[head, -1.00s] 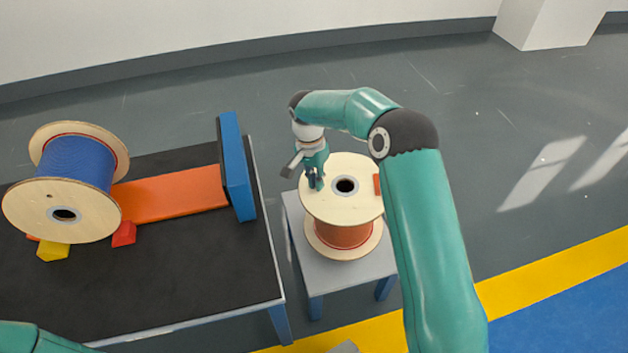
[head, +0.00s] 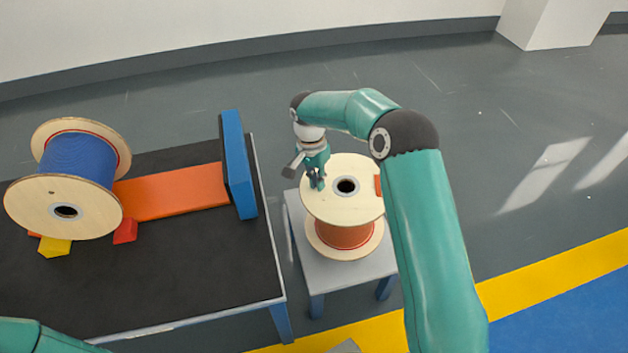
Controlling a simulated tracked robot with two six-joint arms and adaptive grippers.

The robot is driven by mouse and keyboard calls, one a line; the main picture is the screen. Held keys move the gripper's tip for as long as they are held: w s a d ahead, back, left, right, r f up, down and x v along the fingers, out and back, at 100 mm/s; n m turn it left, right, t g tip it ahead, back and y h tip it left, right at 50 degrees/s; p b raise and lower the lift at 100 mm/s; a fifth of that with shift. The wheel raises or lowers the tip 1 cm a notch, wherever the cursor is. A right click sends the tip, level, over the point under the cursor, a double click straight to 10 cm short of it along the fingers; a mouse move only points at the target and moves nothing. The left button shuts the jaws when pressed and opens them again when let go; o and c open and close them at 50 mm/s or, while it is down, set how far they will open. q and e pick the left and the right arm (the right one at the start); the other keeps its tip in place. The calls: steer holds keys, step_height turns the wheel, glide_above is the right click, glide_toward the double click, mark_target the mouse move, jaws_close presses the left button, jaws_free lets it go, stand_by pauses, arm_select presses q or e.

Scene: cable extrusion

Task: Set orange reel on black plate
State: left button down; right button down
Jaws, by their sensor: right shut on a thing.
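The orange reel (head: 345,237) stands upright on a small grey table, with pale wooden flanges and an orange winding. My right gripper (head: 317,183) points down at the left edge of the reel's upper flange and is shut on it. The forearm of my right arm covers part of the reel's right side. The black plate (head: 200,282) looks to be the dark top of the larger table at left; the reel is apart from it. My left gripper is out of view; only part of my left arm shows at the bottom left corner.
A blue reel (head: 78,160) rests tilted at the left of the black top, by small red (head: 125,231) and yellow (head: 55,246) wedges. An orange slab (head: 175,192) leads to an upright blue panel (head: 237,165), between both reels. The black top's front is clear.

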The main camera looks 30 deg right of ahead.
steer(key=shift+f, duration=0.4)
steer(key=shift+r, duration=0.15)
steer(key=shift+r+p, duration=0.4)
steer(key=shift+r, duration=0.3)
steer(key=shift+w+p, duration=0.25)
steer(key=shift+p, duration=0.05)
stand_by(0.7)
